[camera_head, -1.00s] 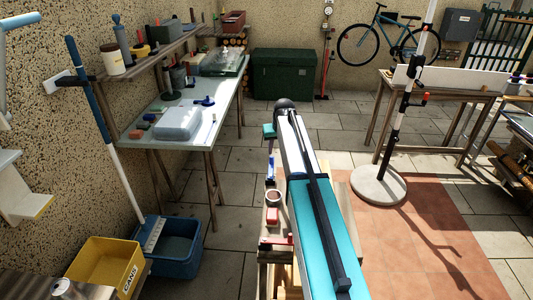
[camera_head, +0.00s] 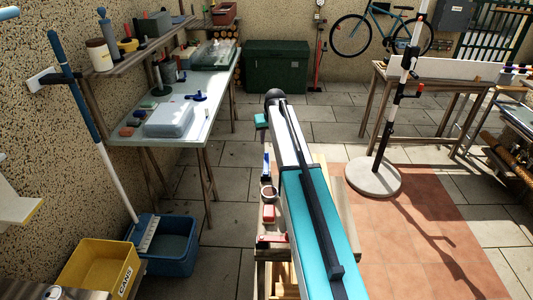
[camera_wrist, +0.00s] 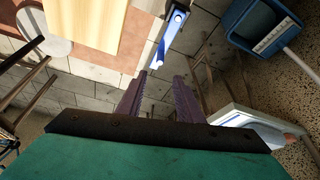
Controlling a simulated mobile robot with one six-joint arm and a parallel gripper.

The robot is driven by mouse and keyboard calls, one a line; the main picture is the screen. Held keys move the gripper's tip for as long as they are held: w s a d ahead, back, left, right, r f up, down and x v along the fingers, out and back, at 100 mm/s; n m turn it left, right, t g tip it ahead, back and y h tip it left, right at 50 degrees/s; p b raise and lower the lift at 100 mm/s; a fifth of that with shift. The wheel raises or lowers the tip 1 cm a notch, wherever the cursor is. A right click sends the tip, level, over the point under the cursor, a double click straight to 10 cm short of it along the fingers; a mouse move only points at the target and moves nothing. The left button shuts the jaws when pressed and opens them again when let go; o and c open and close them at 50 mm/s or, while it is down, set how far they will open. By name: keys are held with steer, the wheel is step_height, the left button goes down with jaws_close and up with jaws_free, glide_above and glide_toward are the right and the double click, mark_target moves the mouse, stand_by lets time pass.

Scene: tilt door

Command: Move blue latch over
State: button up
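The blue latch (camera_head: 266,166) shows in the head view as a narrow blue piece just left of my arm, below my gripper's green body. In the wrist view a blue and pale bar (camera_wrist: 170,36), which looks like the same latch, lies beside the edge of a pale wooden panel (camera_wrist: 92,28). My gripper (camera_wrist: 160,78) is open, with its two purple-grey fingers apart and nothing between them. The bar lies ahead of the fingertips, apart from them as far as I can tell. My arm hides much of the wooden structure in the head view.
A table (camera_head: 140,131) and blue bucket (camera_head: 180,262) stand left. A striped pole on a round base (camera_head: 373,180) stands right.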

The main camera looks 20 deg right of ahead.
mark_target(266, 152)
steer(key=shift+p+x, duration=1.6)
steer(key=shift+x, duration=4.8)
steer(key=shift+s, duration=0.1)
steer(key=shift+c, duration=0.2)
jaws_close()
